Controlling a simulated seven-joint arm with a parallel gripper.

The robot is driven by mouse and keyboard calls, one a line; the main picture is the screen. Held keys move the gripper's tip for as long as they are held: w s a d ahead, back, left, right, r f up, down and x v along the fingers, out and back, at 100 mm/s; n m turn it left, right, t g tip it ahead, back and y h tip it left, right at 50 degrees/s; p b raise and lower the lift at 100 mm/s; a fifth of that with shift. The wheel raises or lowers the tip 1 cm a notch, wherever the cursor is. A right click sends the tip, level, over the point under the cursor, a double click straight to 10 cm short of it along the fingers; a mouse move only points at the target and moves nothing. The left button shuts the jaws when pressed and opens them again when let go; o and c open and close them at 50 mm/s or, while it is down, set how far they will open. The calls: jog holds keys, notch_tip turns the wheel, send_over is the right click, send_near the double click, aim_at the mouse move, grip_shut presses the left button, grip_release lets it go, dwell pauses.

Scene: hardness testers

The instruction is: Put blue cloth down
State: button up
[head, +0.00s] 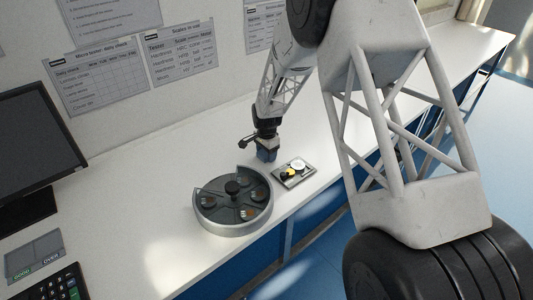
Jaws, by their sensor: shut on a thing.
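My gripper (267,139) is at the end of my arm, over the white bench just behind the small tray. It is shut on the blue cloth (266,155), which shows as a small dark blue patch under the fingers. I cannot tell whether the cloth touches the bench. Most of the fingers are hard to make out at this size.
A small tray (283,182) with a white round piece and a yellow piece lies right of the cloth. A round grey carousel (233,228) with several compartments stands in front. A monitor (35,150), keyboard (55,288) and GOOD/OVER mat (36,252) are at left. The bench (130,205) left of the carousel is clear.

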jog(key=shift+f, duration=0.45)
jog(key=o, duration=1)
jog(key=shift+s+f, duration=0.1)
jog(key=shift+f, duration=0.15)
jog(key=shift+c, duration=0.2)
jog(key=shift+s+d+f, duration=0.1)
jog(key=shift+d+f, duration=0.05)
jog(key=shift+s+d+f, duration=0.1)
jog(key=shift+f, duration=0.05)
jog(key=shift+r, duration=0.35)
jog(key=shift+c, duration=0.5)
jog(key=shift+o, duration=0.5)
jog(key=shift+r, duration=0.4)
notch_tip(320, 180, up, 12)
jog(key=shift+w+a+r, duration=0.25)
jog(key=shift+w, duration=0.05)
